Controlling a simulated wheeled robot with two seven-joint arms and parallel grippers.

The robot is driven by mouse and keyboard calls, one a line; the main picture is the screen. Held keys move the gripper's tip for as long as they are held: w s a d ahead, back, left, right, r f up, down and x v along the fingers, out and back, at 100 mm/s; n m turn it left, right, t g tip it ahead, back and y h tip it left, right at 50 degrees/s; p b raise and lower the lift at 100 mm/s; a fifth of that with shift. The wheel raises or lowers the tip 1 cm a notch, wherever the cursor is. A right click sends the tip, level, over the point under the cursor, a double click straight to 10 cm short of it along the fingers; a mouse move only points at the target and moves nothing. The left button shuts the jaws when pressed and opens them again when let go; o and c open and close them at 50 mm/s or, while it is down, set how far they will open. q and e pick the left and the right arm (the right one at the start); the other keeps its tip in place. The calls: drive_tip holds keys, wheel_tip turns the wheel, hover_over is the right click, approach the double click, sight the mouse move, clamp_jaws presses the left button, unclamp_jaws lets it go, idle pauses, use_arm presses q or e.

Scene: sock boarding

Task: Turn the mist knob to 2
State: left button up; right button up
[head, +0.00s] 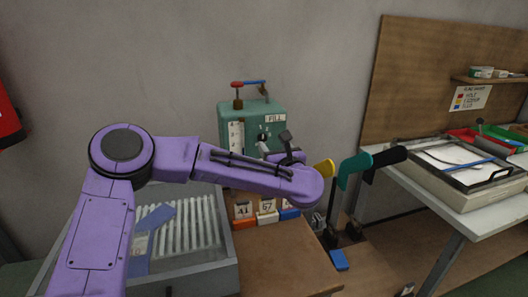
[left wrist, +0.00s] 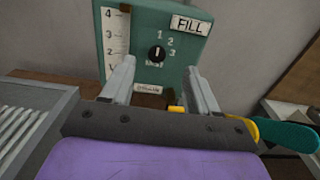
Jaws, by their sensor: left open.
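The mist knob (left wrist: 156,53) is a small round black knob on the front of a green box (left wrist: 112,22), with the numbers 1, 2 and 3 beside it. Its light mark looks upright, roughly toward the 1. In the head view the knob (head: 262,136) shows just above my gripper. My left gripper (left wrist: 161,80) is open and empty, its two grey fingers pointing at the box on either side below the knob. It appears apart from the knob. In the head view my left gripper (head: 274,146) is partly hidden by my purple arm. My right gripper is out of view.
The box carries a FILL label (left wrist: 192,25) and a white scale (left wrist: 116,35). Yellow, teal and black handles (head: 355,168) stand to the right. A side table (head: 485,207) stands far right.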

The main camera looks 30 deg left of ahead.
sight(263, 138)
use_arm(q)
drive_tip(key=x, duration=0.3)
drive_tip(key=f+p+x, duration=0.1)
drive_tip(key=x, duration=0.2)
drive_tip(key=f+p+x, duration=0.1)
drive_tip(key=x, duration=0.2)
drive_tip(key=shift+w+a, duration=0.1)
drive_tip(key=shift+a, duration=0.15)
drive_tip(key=shift+w+a+f, duration=0.1)
drive_tip(key=shift+w+a, duration=0.25)
drive_tip(key=shift+a, duration=0.05)
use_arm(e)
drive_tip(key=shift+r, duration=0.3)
use_arm(q)
drive_tip(key=c, duration=1)
